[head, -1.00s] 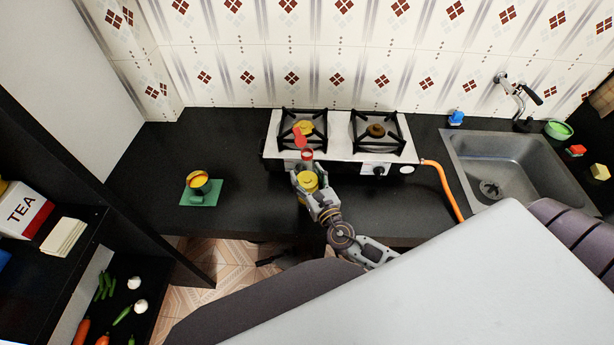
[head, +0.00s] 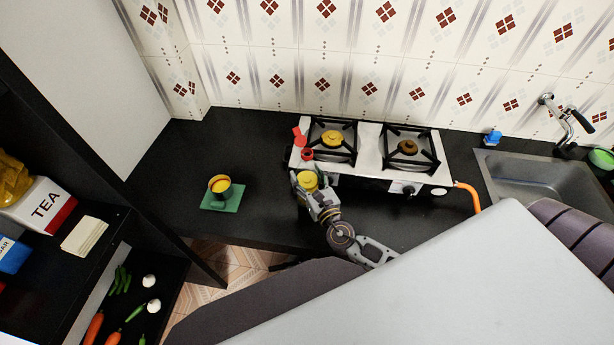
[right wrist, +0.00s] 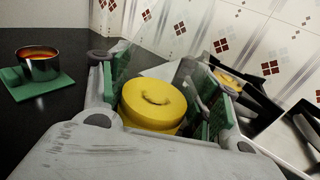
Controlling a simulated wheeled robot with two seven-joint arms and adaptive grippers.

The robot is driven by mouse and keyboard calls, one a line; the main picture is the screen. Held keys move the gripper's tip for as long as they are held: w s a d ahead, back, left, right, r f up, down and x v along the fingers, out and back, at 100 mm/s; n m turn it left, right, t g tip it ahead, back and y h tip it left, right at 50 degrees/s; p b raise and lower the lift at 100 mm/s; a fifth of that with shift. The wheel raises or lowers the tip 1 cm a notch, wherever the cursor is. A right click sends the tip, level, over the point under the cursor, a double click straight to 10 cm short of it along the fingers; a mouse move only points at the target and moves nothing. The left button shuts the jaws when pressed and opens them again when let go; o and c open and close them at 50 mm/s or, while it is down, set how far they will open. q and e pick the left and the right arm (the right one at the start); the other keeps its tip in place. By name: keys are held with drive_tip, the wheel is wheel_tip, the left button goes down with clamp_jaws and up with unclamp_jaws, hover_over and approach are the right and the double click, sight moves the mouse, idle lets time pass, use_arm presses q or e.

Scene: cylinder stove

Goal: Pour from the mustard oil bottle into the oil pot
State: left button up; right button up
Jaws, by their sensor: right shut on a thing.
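My right gripper (head: 308,184) is shut on the mustard oil bottle (head: 308,179) in front of the stove's left corner. The bottle shows a yellow body and a red cap with a red flap beyond it. In the right wrist view a round yellow end of the bottle (right wrist: 152,104) sits between the green finger pads of the right gripper (right wrist: 165,95). The oil pot (head: 220,185), a dark cup with yellow-orange contents, stands upright to the left on a green mat (head: 212,206). The pot also shows in the wrist view (right wrist: 40,69), apart from the bottle. My left gripper is out of view.
A two-burner stove (head: 369,158) stands behind and right of the gripper, with an orange hose (head: 467,195). A sink (head: 545,180) lies further right. Shelves with a tea box (head: 45,207) stand at left. The black counter (head: 262,160) between pot and stove is clear.

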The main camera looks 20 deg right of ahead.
sight(300, 166)
drive_tip(key=shift+w+a+r, duration=0.1)
drive_tip(key=shift+w+a, duration=0.2)
drive_tip(key=shift+w, duration=0.15)
drive_tip(key=shift+w+a+r, duration=0.15)
drive_tip(key=shift+w, duration=0.1)
drive_tip(key=shift+w+r, duration=0.15)
drive_tip(key=shift+w, duration=0.1)
drive_tip(key=shift+w+r+p, duration=0.15)
drive_tip(key=shift+r+p, duration=0.1)
drive_tip(key=shift+r, duration=0.3)
drive_tip(key=shift+w+r+p, duration=0.15)
drive_tip(key=shift+r+p, duration=0.05)
drive_tip(key=shift+r, duration=0.35)
drive_tip(key=w+a+r+y+p, duration=0.1)
drive_tip(key=w+a+r+p, duration=0.2)
drive_tip(key=a+r, duration=0.35)
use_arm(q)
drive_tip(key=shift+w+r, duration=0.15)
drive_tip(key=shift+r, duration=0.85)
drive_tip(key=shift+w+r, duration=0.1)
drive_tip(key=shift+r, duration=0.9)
use_arm(e)
drive_tip(key=s+a+n+y, duration=0.1)
drive_tip(key=a+n+y, duration=0.2)
drive_tip(key=a, duration=0.4)
drive_tip(key=shift+s+a+f+g+y, duration=0.3)
drive_tip(key=shift+a+f+y, duration=0.05)
drive_tip(key=shift+y, duration=0.15)
drive_tip(key=shift+a, duration=0.1)
